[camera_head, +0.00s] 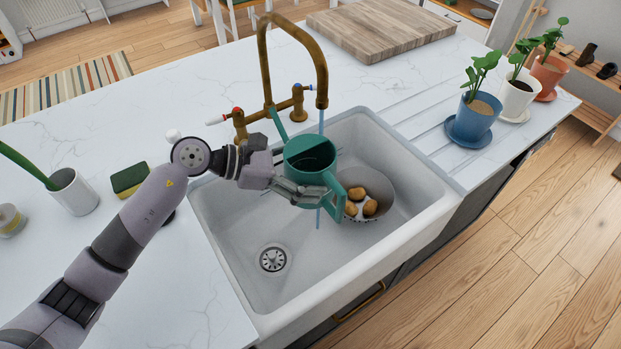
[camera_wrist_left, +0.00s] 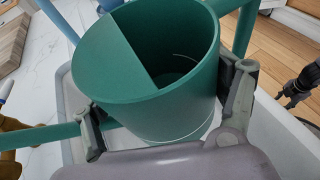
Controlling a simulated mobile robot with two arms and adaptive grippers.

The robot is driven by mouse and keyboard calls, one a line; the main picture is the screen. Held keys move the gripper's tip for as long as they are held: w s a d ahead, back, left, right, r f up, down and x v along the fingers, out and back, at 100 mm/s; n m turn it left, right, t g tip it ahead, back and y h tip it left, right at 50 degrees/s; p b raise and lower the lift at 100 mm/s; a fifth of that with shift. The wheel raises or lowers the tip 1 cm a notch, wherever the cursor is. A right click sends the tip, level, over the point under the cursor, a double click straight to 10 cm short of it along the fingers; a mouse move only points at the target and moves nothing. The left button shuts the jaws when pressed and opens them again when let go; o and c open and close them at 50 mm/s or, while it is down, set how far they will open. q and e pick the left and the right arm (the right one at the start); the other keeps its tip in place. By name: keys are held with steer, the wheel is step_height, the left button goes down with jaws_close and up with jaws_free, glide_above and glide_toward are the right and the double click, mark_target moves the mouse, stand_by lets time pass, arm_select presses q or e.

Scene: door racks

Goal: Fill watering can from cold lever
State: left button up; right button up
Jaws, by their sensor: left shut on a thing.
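My left gripper (camera_head: 303,178) is shut on a green watering can (camera_head: 308,152), with one finger on either side of its body. The can is over the sink, below the spout of the brass faucet (camera_head: 265,65). In the left wrist view the can (camera_wrist_left: 130,60) has an open, partly covered top. A thin blue water stream (camera_head: 321,122) falls from the spout and shows again below the can; I cannot tell whether it enters the can. The blue-marked cold lever (camera_head: 306,87) is on the faucet's right, the red-marked lever (camera_head: 215,121) on its left.
The white sink (camera_head: 225,225) holds a colander (camera_head: 386,190) with several potatoes. Potted plants (camera_head: 474,115) stand at right, a wooden board (camera_head: 380,25) behind, and a sponge (camera_head: 128,178) at left. A dark jointed shape (camera_wrist_left: 298,86), perhaps my right gripper, shows in the left wrist view.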

arm_select(q)
steer(key=w+d+b, duration=0.2)
steer(key=w+b, duration=0.2)
steer(key=w, duration=0.3)
steer(key=shift+b, duration=0.35)
steer(key=shift+d, duration=0.1)
stand_by(6.8)
